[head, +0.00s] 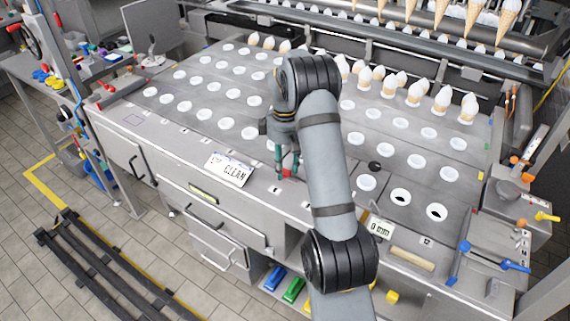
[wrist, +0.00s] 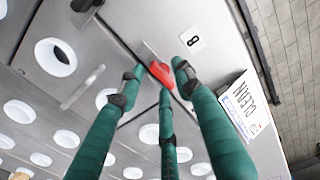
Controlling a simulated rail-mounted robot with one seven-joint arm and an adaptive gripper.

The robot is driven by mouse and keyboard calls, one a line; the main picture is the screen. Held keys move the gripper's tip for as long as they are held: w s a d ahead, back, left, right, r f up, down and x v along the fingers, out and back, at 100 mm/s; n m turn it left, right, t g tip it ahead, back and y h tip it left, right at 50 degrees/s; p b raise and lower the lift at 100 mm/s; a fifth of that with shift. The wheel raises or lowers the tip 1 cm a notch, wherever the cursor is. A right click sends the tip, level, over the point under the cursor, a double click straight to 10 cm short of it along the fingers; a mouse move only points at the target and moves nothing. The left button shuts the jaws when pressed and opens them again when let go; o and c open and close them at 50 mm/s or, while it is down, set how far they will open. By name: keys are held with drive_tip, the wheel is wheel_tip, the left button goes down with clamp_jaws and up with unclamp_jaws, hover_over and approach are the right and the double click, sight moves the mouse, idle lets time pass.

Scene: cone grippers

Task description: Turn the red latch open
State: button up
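The red latch (wrist: 160,73) shows in the wrist view on the grey panel, between the tips of my gripper's green fingers. In the head view my gripper (head: 286,176) points down at the panel's front part, and only a small bit of the red latch (head: 287,171) shows between the fingers.
A "CLEAN" sign (head: 228,169) stands left of my gripper. A "0 mm" sign (head: 380,228) is to the right. White-rimmed holes cover the panel, with a black knob (head: 375,166) and filled cones (head: 441,99) farther back. A drawer handle (head: 205,216) sticks out below.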

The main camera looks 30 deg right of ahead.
wheel_tip(320, 180, up, 12)
idle(0.5)
idle(0.3)
wheel_tip(320, 180, down, 12)
drive_tip(key=shift+f, duration=0.1)
idle(0.5)
